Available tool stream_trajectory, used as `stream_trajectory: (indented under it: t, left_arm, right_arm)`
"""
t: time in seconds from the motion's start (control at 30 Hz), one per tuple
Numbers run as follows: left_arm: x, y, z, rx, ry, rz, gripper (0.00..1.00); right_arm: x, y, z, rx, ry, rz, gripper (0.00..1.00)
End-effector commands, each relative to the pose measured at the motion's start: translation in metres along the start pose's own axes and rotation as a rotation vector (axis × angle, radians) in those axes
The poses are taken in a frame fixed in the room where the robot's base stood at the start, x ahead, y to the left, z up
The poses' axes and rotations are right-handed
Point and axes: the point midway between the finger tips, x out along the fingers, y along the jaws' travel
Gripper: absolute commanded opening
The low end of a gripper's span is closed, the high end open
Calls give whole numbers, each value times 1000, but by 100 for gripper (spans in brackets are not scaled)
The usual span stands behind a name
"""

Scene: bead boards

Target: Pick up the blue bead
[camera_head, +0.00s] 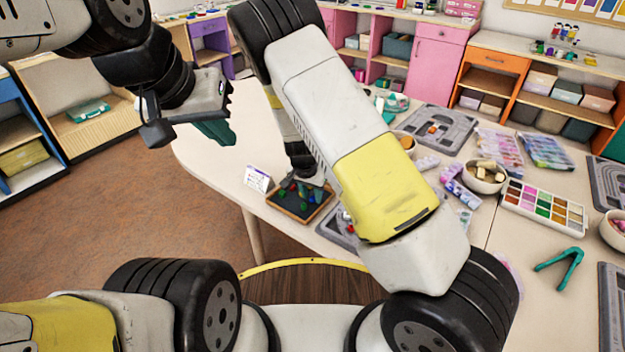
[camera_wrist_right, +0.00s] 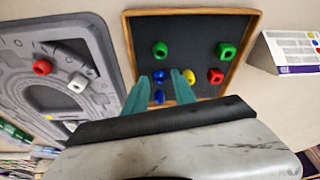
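Two blue beads lie on the dark wood-framed board (camera_wrist_right: 198,14) in the right wrist view. One blue bead (camera_wrist_right: 158,75) is farther up, and the other blue bead (camera_wrist_right: 158,97) is nearer my wrist. My right gripper (camera_wrist_right: 160,78) is open, with its teal fingers on either side of the blue beads. I cannot tell whether they touch. In the head view the board (camera_head: 318,211) is at the table's near edge, partly hidden by my right arm. My left gripper (camera_head: 222,112) is raised left of the table, away from the board; its finger opening is unclear.
Green beads (camera_wrist_right: 226,50), a yellow bead (camera_wrist_right: 190,75) and a red bead (camera_wrist_right: 216,76) share the board. A grey tray (camera_wrist_right: 98,50) with red and white beads stands left of it. A card stand (camera_wrist_right: 290,52) is close on the right.

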Motion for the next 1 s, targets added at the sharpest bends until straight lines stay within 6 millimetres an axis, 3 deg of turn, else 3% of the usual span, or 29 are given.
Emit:
stream_trajectory:
  t: [0.1,0.27,0.43,0.83,1.0]
  left_arm:
    - [0,0,0,0,0,0,0]
    - [0,0,0,0,0,0,0]
    - [0,0,0,0,0,0,0]
    - [0,0,0,0,0,0,0]
    - [0,0,0,0,0,0,0]
  right_arm:
    - [10,0,0,0,-1,0,31]
    - [9,0,0,0,-1,-1,31]
    - [9,0,0,0,-1,-1,0]
    - [8,0,0,0,-1,-1,0]
    - [-2,-1,-3,0,2,-3,0]
